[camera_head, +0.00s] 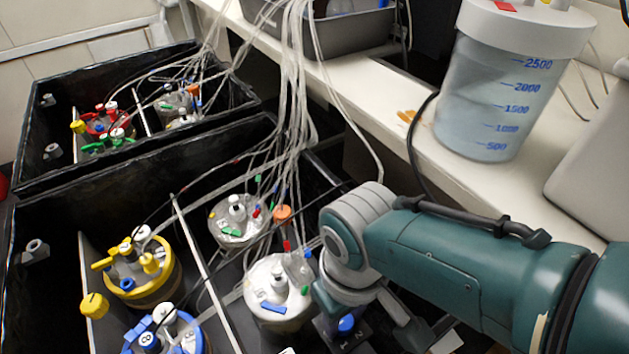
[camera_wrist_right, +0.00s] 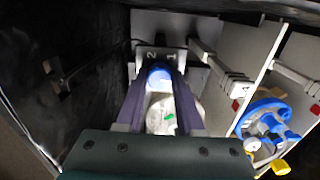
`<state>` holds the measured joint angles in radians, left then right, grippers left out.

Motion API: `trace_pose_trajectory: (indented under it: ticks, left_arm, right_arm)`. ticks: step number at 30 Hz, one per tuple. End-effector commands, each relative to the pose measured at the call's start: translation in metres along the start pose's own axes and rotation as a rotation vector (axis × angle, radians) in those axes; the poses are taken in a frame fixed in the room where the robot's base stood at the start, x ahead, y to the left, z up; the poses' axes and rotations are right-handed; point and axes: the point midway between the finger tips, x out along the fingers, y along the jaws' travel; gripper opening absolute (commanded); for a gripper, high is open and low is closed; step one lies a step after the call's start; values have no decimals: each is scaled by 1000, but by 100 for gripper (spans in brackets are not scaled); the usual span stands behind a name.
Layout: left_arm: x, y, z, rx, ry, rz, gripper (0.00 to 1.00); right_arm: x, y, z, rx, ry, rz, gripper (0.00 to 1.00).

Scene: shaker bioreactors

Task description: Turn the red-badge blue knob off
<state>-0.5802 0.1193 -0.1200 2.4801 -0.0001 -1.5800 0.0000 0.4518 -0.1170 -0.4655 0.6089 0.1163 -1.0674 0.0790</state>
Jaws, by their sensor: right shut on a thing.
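The blue knob (camera_wrist_right: 159,76) sits on a dark plate marked 1 and 2. In the right wrist view it lies between the two fingers of my right gripper (camera_wrist_right: 158,82), which are closed on its sides. In the head view the blue knob (camera_head: 346,323) shows just below my right wrist, with the 1 and 2 marks beside it. I cannot make out a red badge on it in either view. The knob's exact turn angle is hard to tell. My left gripper is not in view.
A white-lidded vessel (camera_head: 278,289) stands close left of the knob. Yellow-ringed (camera_head: 145,275) and blue-ringed vessels stand farther left in the black box. Many clear tubes (camera_head: 296,110) hang down from the bench. A large graduated jar (camera_head: 500,95) stands on the white bench.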

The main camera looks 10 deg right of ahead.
Motion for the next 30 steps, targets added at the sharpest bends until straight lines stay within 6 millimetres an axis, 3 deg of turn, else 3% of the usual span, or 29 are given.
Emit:
trace_pose_trajectory:
  ticks: [6,7,15,23,30]
  left_arm:
    - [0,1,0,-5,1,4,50]
    - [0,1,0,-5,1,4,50]
    - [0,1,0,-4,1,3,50]
    - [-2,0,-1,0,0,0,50]
    - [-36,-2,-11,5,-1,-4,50]
  right_arm:
    - [-1,-1,0,2,0,-2,0]
    - [-1,-1,0,2,0,-2,38]
    - [0,0,0,1,0,-1,66]
    - [-3,0,0,0,1,-1,66]
    - [-44,0,0,1,3,-2,66]
